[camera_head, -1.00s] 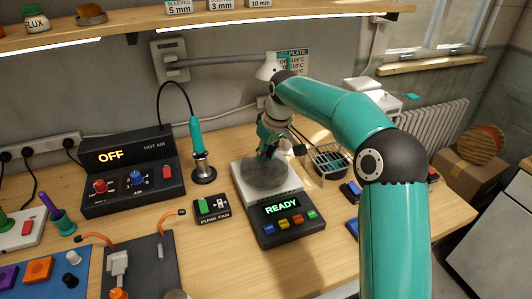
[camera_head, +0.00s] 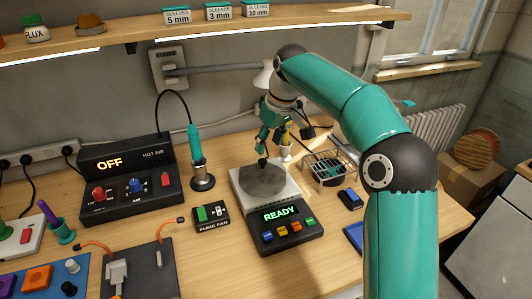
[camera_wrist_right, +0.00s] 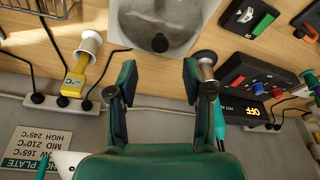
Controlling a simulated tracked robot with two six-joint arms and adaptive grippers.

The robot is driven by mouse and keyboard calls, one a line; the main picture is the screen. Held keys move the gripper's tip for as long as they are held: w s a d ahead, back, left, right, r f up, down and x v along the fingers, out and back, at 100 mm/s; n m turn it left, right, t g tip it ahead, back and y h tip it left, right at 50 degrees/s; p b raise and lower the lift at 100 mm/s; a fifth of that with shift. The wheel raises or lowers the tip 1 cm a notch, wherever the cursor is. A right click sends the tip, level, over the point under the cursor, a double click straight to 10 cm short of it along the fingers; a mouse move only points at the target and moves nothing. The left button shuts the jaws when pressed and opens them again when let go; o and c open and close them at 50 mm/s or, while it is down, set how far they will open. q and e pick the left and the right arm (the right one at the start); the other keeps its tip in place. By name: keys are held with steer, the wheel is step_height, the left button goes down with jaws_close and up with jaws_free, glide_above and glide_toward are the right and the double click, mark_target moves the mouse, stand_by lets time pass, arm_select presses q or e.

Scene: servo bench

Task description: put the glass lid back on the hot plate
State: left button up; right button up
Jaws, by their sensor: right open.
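The glass lid (camera_head: 265,181), a smoky see-through disc with a black knob (camera_head: 263,162), lies on top of the white hot plate (camera_head: 290,187). The hot plate's front display reads READY. The lid (camera_wrist_right: 150,22) also shows at the top of the right wrist view, with its knob (camera_wrist_right: 160,42) ahead of the fingers. My right gripper (camera_head: 270,140) is open and empty, above and behind the lid, apart from the knob. Its two fingers (camera_wrist_right: 160,78) stand wide apart in the right wrist view. My left gripper is not in view.
A wire stand (camera_head: 328,168) is right of the hot plate. The hot air station (camera_head: 130,185) and fume fan switch (camera_head: 212,216) are to its left. A yellow-handled probe in a white cup (camera_wrist_right: 88,45) stands near my fingers. A shelf (camera_head: 200,32) runs above.

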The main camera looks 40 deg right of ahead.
steer(key=shift+v, duration=2.35)
steer(key=shift+r+p, duration=0.1)
steer(key=shift+p, duration=0.3)
